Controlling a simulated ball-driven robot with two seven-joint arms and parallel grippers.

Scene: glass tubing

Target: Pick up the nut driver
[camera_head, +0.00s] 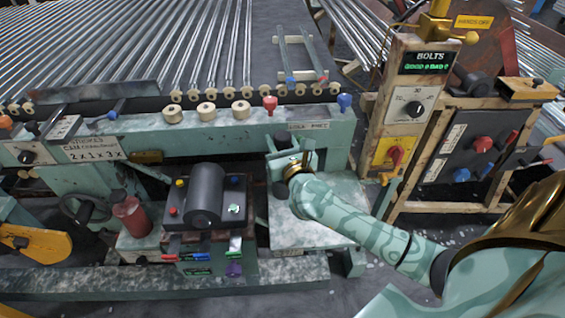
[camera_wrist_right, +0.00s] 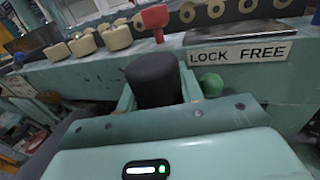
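I cannot identify a nut driver with certainty. A black cylinder (camera_wrist_right: 152,82) stands in the middle of the right wrist view between two teal uprights; it may be a tool handle, and its lower end is hidden. My right gripper (camera_head: 294,168) is over the pale green block at the centre of the camera_head view, close to a small teal bracket (camera_head: 308,143). Its fingertips are hard to make out, so whether it is open or shut, or touches the cylinder, is unclear. My left gripper is out of view.
A teal rail carries cream rollers (camera_head: 207,112), a red knob (camera_head: 270,103) and a blue knob (camera_head: 345,102). A lock-free label (camera_wrist_right: 239,53) is behind the cylinder, with a green knob (camera_wrist_right: 211,84) beside it. A bolts panel (camera_head: 411,105) stands to the right.

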